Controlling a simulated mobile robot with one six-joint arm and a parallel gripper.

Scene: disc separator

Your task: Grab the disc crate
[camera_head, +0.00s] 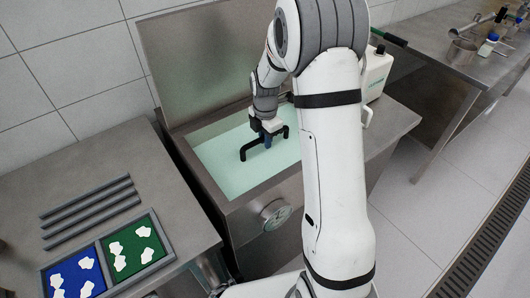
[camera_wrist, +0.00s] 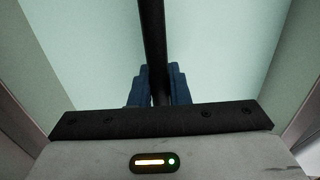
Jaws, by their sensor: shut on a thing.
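The disc crate shows as a black handle (camera_head: 249,151) above the pale green liquid in the open basin. Its body is hidden, and I cannot tell whether it lies under the liquid. My gripper (camera_head: 267,141) points down over the basin with its blue fingers at the middle of the handle. In the wrist view my gripper (camera_wrist: 158,92) has one blue finger on each side of the dark handle bar (camera_wrist: 151,40), shut on it.
The steel basin's rim (camera_head: 222,208) surrounds the liquid, with a raised lid (camera_head: 195,55) behind. A dial (camera_head: 275,213) sits on its front. At left, a bench holds dark bars, a blue tray (camera_head: 72,270) and a green tray (camera_head: 131,248). A white canister (camera_head: 376,75) stands at right.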

